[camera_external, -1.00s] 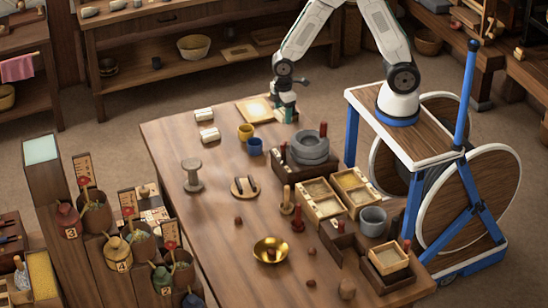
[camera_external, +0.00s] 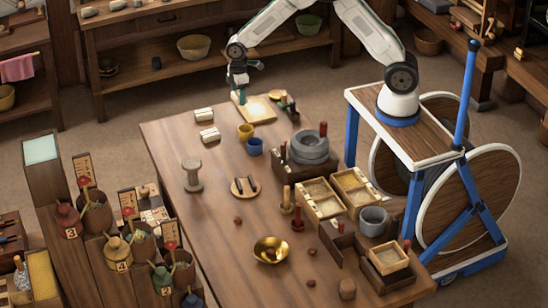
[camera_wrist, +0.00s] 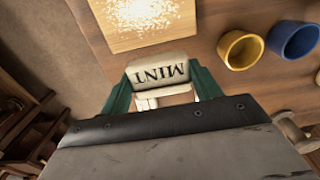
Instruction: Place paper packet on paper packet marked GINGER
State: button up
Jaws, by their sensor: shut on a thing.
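My gripper (camera_external: 240,97) is above the far left part of the table, beside the framed pale board. In the wrist view my gripper (camera_wrist: 160,88) has its green fingers on either side of a cream paper packet marked MINT (camera_wrist: 158,71), shut on it. The lettering appears upside down. In the external view two white packets (camera_external: 204,114) (camera_external: 210,134) lie on the table, left of the cups. Their markings are too small to read, so I cannot tell which is GINGER. Pale pieces show below the MINT packet between the fingers; I cannot tell what they are.
The framed pale board (camera_external: 258,110) lies at the table's far edge. A yellow cup (camera_external: 246,131) and a blue cup (camera_external: 255,146) stand right of the packets. A spool (camera_external: 192,175) stands nearer the front. Grey querns (camera_external: 310,148) and open boxes (camera_external: 320,198) crowd the right.

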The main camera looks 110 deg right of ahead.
send_over(203, 112)
jog(key=shift+s+d+f, duration=0.1)
jog(key=shift+f, duration=2.4)
jog(key=shift+f, duration=0.1)
jog(key=o, duration=1)
